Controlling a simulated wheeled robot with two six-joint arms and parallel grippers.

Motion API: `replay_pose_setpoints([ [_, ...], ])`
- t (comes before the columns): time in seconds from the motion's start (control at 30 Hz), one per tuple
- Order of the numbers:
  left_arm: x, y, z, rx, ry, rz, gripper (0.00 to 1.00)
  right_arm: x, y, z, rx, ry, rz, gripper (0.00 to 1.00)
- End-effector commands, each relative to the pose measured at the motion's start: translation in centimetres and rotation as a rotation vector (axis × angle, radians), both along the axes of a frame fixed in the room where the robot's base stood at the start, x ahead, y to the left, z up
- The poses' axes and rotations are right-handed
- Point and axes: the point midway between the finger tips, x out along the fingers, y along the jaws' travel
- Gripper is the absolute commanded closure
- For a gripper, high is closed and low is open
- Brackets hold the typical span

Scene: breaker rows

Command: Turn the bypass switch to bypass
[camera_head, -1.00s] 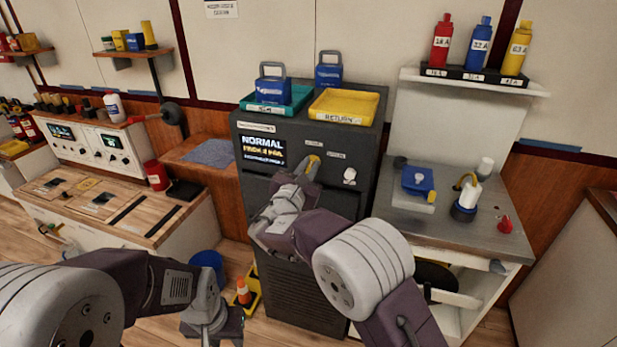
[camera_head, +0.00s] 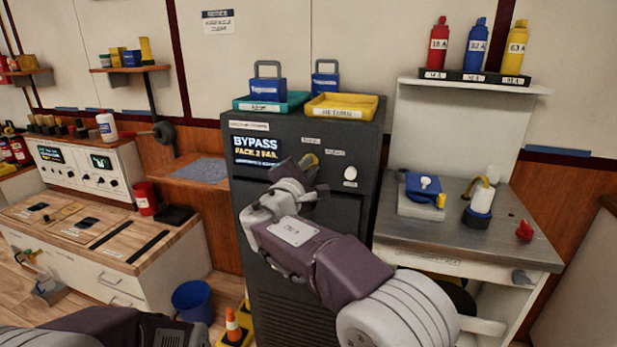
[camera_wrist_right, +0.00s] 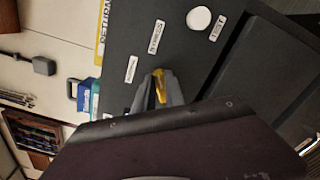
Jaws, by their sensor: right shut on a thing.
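The dark grey cabinet (camera_head: 360,125) stands in the middle of the head view. Its screen (camera_head: 255,150) reads BYPASS, with smaller lines below. The yellow bypass switch handle (camera_head: 311,159) shows just past my right gripper (camera_head: 305,168), on the cabinet's front. In the right wrist view the yellow handle (camera_wrist_right: 160,85) sits between the fingers of my right gripper (camera_wrist_right: 160,92), which is shut on it. Small white labels are beside it; their text is hard to read in the head view. Most of the switch is hidden by the gripper. My left arm shows at the bottom left; its gripper is out of view.
A white round button (camera_head: 350,174) is right of the switch. A teal tray (camera_head: 290,103) and a yellow RETURN tray (camera_head: 341,117) lie on top, with blue lock-like blocks. A metal bench (camera_head: 500,243) stands right. A blue bucket (camera_head: 192,301) and orange cone (camera_head: 232,325) are on the floor.

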Motion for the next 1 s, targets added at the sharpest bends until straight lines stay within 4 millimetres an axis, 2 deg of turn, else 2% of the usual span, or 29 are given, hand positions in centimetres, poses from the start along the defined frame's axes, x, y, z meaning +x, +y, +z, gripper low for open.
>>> replay_pose_setpoints([
  [0.2, 0.00, 0.00, -0.85, 0.000, 0.000, 0.000, 0.64, -0.01, -0.05, -0.21, 0.045, -0.013, -0.001, 1.00],
  [0.67, 0.00, 0.00, -0.89, 0.000, 0.000, 0.000, 0.64, -0.01, -0.05, -0.11, 0.056, -0.016, -0.001, 1.00],
  [0.7, 0.00, 0.00, -0.89, 0.000, 0.000, 0.000, 0.64, -0.01, -0.05, -0.11, 0.056, -0.016, -0.001, 0.77],
  [0.77, 0.00, 0.00, -0.89, 0.000, 0.000, 0.000, 0.64, 0.00, -0.04, -0.10, 0.055, -0.016, -0.001, 0.64],
  [1.0, 0.00, 0.00, -0.89, 0.000, 0.000, 0.000, 0.64, 0.00, -0.03, -0.09, 0.054, -0.016, 0.000, 0.64],
])
